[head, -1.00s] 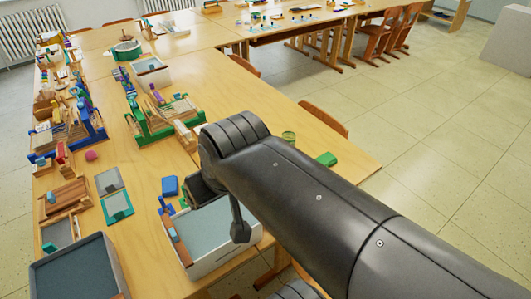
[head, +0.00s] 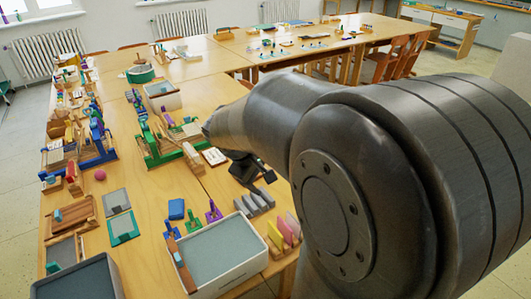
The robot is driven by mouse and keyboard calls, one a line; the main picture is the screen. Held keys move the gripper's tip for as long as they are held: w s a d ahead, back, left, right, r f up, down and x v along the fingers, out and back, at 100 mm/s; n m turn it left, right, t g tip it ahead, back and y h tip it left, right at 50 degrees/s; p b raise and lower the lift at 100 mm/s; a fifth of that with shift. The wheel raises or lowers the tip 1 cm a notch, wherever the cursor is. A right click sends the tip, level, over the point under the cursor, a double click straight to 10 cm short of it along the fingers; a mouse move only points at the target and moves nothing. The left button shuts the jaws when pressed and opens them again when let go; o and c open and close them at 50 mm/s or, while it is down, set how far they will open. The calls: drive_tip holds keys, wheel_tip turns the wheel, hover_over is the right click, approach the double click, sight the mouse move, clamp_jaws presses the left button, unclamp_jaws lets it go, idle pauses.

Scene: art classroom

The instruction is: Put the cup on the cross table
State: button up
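No cup can be made out now; my arm covers the right part of the near table, where a small green cup-like thing stood in the earlier view. My gripper (head: 250,170) is a dark shape partly hidden behind my arm, over the near table's right part. Its fingers are too small and covered to read, and nothing can be seen held. A table running crosswise (head: 350,29) at the back, likely the cross table, carries several small items and has bare wood between them.
The near wooden table (head: 150,205) is crowded along its left side. A white-rimmed tray (head: 225,276) stands at the front, beside grey and coloured upright pieces (head: 255,201). A green wooden frame (head: 160,150) stands left of my gripper. Chairs (head: 385,62) stand by the back table.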

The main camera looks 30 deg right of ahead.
drive_tip(key=w+d+f+n+g+h, duration=0.1)
drive_tip(key=w+d+f+n+h, duration=0.3)
drive_tip(key=d, duration=0.4)
drive_tip(key=w+d+f+n+g+h, duration=0.2)
drive_tip(key=w+d+f+h, duration=0.15)
drive_tip(key=w+d, duration=0.35)
drive_tip(key=w+d+f+n+t+h, duration=0.5)
drive_tip(key=w+d+f+n, duration=0.3)
drive_tip(key=f+n, duration=0.2)
drive_tip(key=shift+y, duration=0.25)
wheel_tip(320, 180, down, 7)
drive_tip(key=shift+r, duration=0.1)
drive_tip(key=d, duration=0.5)
drive_tip(key=shift+w, duration=0.4)
drive_tip(key=shift+c, duration=0.3)
drive_tip(key=c, duration=1.1)
